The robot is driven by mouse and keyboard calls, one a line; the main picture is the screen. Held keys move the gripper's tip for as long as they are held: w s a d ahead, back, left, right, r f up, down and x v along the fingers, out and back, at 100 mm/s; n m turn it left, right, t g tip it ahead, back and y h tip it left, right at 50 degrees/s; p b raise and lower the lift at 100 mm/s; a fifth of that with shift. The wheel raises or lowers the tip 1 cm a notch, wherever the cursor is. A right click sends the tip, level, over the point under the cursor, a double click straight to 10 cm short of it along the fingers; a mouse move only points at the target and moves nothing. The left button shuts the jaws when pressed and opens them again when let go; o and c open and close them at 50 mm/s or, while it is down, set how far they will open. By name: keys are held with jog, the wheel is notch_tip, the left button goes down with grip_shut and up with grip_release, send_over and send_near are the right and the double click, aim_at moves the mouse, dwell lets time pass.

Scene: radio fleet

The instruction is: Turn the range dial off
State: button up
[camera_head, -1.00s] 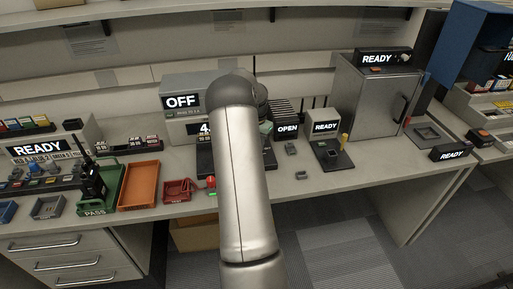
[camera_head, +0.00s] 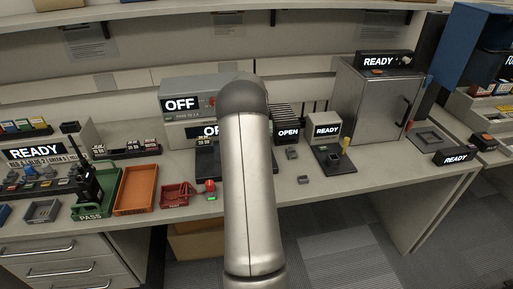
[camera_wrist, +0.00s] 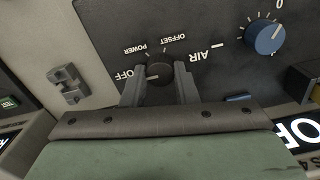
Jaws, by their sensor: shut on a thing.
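In the wrist view, the dark round dial (camera_wrist: 158,68) sits on a black panel (camera_wrist: 115,25), with OFF, POWER, OFFSET and AIR printed around it, upside down. Its pale pointer mark appears to lie towards the OFF side. My gripper (camera_wrist: 159,82) has one finger on each side of the dial and is shut on it. In the head view, my arm hides the dial and the gripper.
A blue knob (camera_wrist: 265,38) with white tick marks is on the same panel. A grey unit reading OFF (camera_head: 181,104) stands above the lower display. An orange tray (camera_head: 137,189), a red bin (camera_head: 177,195) and a red-topped button (camera_head: 210,187) stand to the left of my arm.

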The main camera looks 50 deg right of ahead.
dwell(0.3)
jog(key=o, duration=1)
jog(key=shift+r, duration=0.1)
notch_tip(320, 180, up, 17)
jog(key=shift+r, duration=0.1)
